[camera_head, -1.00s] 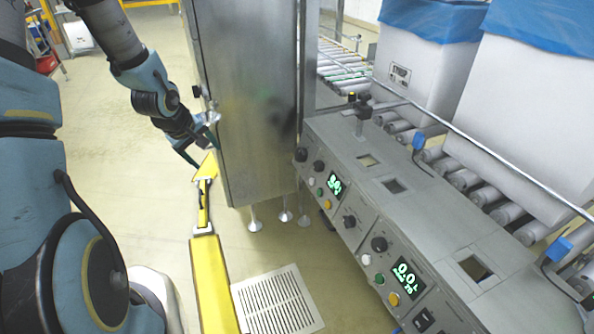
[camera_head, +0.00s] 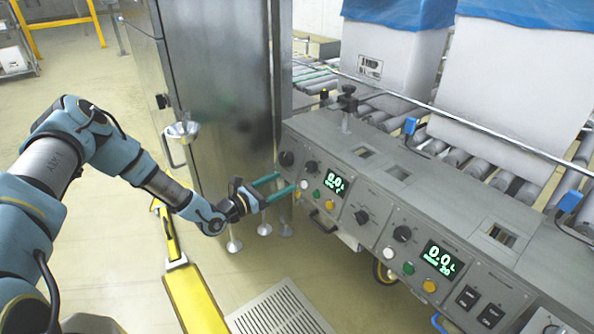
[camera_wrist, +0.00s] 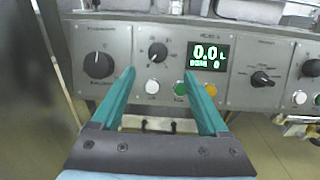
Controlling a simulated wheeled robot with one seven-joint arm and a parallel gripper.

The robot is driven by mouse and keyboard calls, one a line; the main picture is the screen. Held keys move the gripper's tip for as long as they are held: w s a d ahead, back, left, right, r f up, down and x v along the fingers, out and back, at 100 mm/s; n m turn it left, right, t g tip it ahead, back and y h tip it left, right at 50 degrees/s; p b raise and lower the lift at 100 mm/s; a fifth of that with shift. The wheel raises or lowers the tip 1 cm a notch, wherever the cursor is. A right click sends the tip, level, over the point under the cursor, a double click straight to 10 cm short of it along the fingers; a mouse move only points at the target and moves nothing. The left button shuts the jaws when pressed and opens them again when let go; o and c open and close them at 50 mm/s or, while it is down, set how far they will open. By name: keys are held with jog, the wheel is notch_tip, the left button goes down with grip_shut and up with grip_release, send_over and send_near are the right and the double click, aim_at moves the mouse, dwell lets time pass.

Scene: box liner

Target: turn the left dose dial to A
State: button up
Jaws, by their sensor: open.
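The left control panel carries a small black dial (camera_head: 311,167) just left of a lit display (camera_head: 335,184) reading 0.0. I take this as the left dose dial; its lettering is too small to read. In the wrist view the dial (camera_wrist: 158,52) sits between and slightly above my fingertips, its white pointer mark towards the upper left. My gripper (camera_head: 280,186) is open and empty, its two teal fingers pointing at the panel's left part. In the wrist view my gripper (camera_wrist: 159,74) appears short of the dial, over the button row. I see no contact.
A larger black knob (camera_wrist: 98,65) is close to the left. White (camera_wrist: 152,87), green (camera_wrist: 180,88) and amber (camera_wrist: 211,90) buttons lie below the dial. Another knob (camera_wrist: 262,78) is to the right. A steel cabinet (camera_head: 225,90) stands left of the panel. A yellow floor rail (camera_head: 190,295) runs below.

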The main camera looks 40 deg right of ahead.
aim_at(309, 167)
jog(key=d+p, duration=0.1)
jog(key=d, duration=0.9)
jog(key=shift+d, duration=0.2)
jog(key=shift+w, duration=0.1)
grip_shut()
